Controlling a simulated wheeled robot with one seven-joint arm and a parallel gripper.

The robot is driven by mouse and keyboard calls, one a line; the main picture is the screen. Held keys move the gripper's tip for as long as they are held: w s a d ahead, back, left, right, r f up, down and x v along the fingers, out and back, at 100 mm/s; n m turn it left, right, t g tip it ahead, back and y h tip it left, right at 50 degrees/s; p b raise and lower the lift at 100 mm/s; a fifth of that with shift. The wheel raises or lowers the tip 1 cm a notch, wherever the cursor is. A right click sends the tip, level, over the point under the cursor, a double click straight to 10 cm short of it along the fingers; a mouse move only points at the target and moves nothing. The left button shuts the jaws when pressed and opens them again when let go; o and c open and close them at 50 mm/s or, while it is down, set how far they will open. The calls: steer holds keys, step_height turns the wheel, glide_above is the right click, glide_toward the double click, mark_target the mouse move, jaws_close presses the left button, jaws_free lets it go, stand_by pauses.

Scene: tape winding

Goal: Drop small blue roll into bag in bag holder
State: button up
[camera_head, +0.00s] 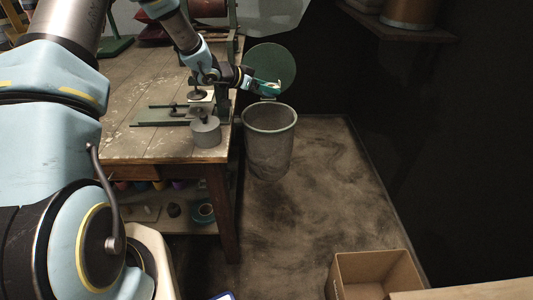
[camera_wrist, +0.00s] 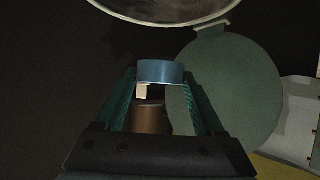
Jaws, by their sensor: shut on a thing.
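The bag holder with a grey bag (camera_head: 268,150) stands on the floor beside the workbench, its round mouth open upward. Its round green lid (camera_head: 275,62) stands open behind the mouth. My gripper (camera_head: 275,86) is over the mouth, in front of the lid. In the wrist view my gripper (camera_wrist: 160,85) is shut on the small blue roll (camera_wrist: 160,72), which sits between the fingertips. A pale piece shows under the roll. The bag holder's rim (camera_wrist: 165,20) and the lid (camera_wrist: 238,95) also show there. The blue roll is not clear in the head view.
The worn wooden workbench (camera_head: 150,145) carries a grey cylinder (camera_head: 206,132) and a green metal fixture (camera_head: 160,115). A cardboard box (camera_head: 370,268) is at the lower right. The floor right of the bag holder is clear. A brown cylinder (camera_wrist: 152,118) shows between the fingers.

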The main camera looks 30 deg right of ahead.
step_height(320, 180, down, 3)
steer(key=shift+r+b, duration=0.2)
steer(key=shift+b, duration=0.65)
steer(key=shift+r, duration=0.1)
steer(key=o, duration=1.3)
steer(key=shift+o, duration=0.2)
step_height(320, 180, up, 10)
